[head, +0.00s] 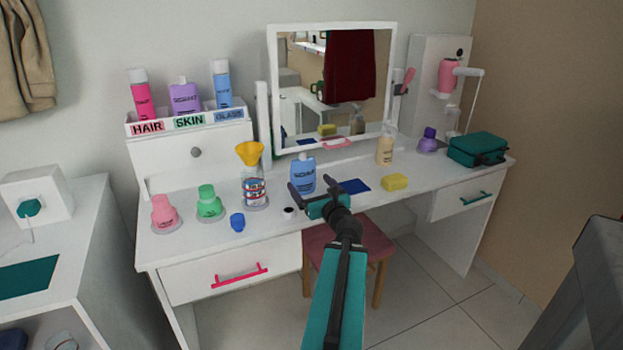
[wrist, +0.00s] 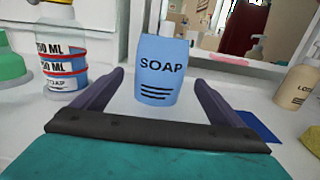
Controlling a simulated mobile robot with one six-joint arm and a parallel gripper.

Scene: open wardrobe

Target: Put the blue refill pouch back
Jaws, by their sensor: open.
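The blue refill pouch (head: 303,173) stands upright on the white dressing table, in front of the mirror's left side. In the wrist view the pouch (wrist: 157,68) is labelled SOAP and has a white top. My gripper (head: 315,190) is open, just on the near side of the pouch. In the wrist view its two dark fingers (wrist: 159,82) point to the pouch's left and right, with gaps on both sides. I cannot tell how far the pouch reaches between them. A clear bottle (head: 254,188) with red-and-blue bands and a yellow funnel (head: 250,152) stands left of the pouch.
A flat blue piece (head: 355,186), a yellow sponge (head: 395,182) and a lotion bottle (head: 385,150) are to the right. Green (head: 209,203) and pink (head: 164,214) bottles and a blue cap (head: 237,222) are left. A labelled rack (head: 210,118) holds several bottles. A stool (head: 345,245) stands below.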

